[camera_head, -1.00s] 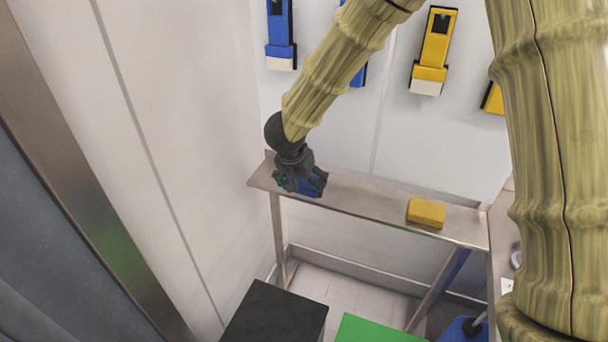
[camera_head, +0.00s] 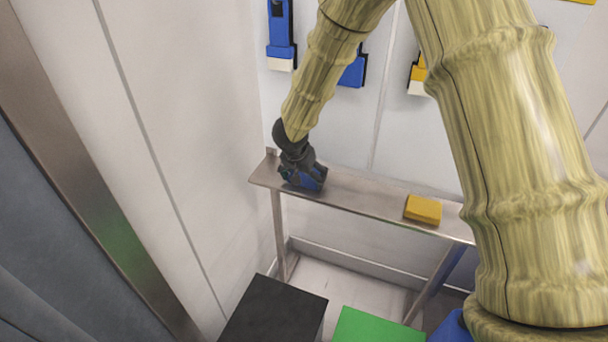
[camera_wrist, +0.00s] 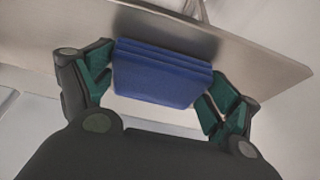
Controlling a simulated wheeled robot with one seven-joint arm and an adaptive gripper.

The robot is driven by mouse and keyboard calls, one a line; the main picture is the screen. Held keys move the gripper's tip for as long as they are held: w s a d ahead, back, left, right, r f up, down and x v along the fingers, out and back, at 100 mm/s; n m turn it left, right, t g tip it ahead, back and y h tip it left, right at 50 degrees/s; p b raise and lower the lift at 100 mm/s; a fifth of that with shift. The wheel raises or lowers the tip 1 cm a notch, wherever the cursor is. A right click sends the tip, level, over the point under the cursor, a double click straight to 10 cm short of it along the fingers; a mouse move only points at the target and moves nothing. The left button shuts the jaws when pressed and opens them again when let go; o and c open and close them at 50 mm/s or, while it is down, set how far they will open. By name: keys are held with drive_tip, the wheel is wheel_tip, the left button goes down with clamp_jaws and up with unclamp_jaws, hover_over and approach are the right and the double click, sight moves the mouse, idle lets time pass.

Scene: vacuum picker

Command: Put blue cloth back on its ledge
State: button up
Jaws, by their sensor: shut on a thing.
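The blue cloth, a folded stack (camera_wrist: 163,76), sits between the green-padded fingers of my gripper (camera_wrist: 160,88) in the wrist view. My gripper is shut on it. In the head view, my gripper (camera_head: 301,177) is at the left end of the metal ledge (camera_head: 365,197), and part of the blue cloth (camera_head: 313,183) shows below its fingers. The cloth is at the ledge surface; I cannot tell whether it rests fully on it. The ledge also fills the upper part of the wrist view (camera_wrist: 262,68).
A yellow folded cloth (camera_head: 423,209) lies farther right on the ledge. Blue tools (camera_head: 281,35) and a yellow tool (camera_head: 418,78) hang on the wall behind. A black box (camera_head: 275,312) and a green box (camera_head: 375,327) stand below. The ledge between the cloths is clear.

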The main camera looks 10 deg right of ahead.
drive_tip(key=shift+f, duration=0.1)
drive_tip(key=o, duration=0.8)
drive_tip(key=b+v, duration=0.1)
drive_tip(key=v, duration=1.1)
drive_tip(key=shift+s, duration=0.1)
